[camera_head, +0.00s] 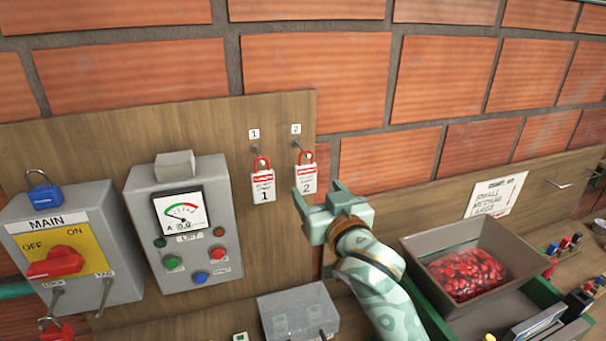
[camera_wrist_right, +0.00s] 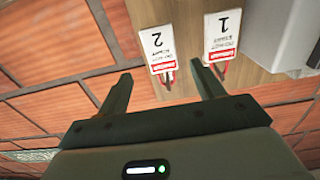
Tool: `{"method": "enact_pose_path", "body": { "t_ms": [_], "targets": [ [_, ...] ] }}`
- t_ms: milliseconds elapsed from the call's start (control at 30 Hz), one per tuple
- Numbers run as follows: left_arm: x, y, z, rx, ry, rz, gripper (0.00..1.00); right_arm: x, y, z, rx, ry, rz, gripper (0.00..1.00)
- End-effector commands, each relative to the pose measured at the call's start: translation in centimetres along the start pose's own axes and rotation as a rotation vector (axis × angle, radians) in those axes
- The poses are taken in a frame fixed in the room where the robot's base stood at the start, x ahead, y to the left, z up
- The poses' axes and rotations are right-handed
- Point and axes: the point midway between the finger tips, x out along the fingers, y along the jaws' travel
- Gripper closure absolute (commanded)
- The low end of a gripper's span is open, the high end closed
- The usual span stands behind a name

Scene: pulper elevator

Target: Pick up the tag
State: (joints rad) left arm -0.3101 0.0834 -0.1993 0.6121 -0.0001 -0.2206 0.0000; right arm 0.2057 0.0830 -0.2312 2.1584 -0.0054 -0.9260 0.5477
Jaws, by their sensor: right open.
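Two white tags with red headers hang from hooks on a wooden board. Tag 1 (camera_head: 263,186) hangs at left and tag 2 (camera_head: 306,178) at right, each by a red loop. My right gripper (camera_head: 318,197) is open and empty, just below and in front of tag 2. In the right wrist view, tag 2 (camera_wrist_right: 160,49) and tag 1 (camera_wrist_right: 221,38) appear upside down. There the open fingers of my right gripper (camera_wrist_right: 164,88) point toward the tags, with tag 2 beyond the gap between them. I see no contact with either tag. My left gripper is not in view.
A MAIN switch box (camera_head: 72,250) with a blue padlock (camera_head: 45,194) and a LIFT meter box (camera_head: 183,222) stand left of the tags. A clear box (camera_head: 298,315) sits below. A tray of red cherries (camera_head: 468,274) stands right of my right arm. The brick wall is behind.

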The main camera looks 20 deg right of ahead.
Motion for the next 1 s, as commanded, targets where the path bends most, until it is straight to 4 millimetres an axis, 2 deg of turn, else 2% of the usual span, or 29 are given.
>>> {"method": "enact_pose_path", "body": {
  "t_ms": [33,300,500,600,800,967,1000],
  "targets": [
    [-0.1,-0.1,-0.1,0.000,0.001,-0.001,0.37,0.8,0.0,0.0,-0.002,-0.001,0.000,0.33],
    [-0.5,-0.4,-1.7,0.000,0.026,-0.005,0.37,3.4,-0.2,-0.2,-0.002,0.000,0.000,0.33],
    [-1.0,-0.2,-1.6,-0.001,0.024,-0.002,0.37,6.5,-0.5,-0.1,-0.003,-0.001,0.000,0.33],
    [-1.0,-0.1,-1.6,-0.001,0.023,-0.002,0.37,7.2,-0.5,0.0,-0.002,-0.001,-0.001,0.33],
    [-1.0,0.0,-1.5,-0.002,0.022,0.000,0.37,7.2,-0.5,0.0,-0.001,-0.001,-0.001,0.33],
    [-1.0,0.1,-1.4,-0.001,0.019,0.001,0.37,7.2,-0.5,0.0,-0.001,-0.001,-0.001,0.77],
    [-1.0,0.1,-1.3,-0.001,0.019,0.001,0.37,7.2,-0.5,0.0,-0.001,-0.001,-0.001,0.80]
  ]
}}
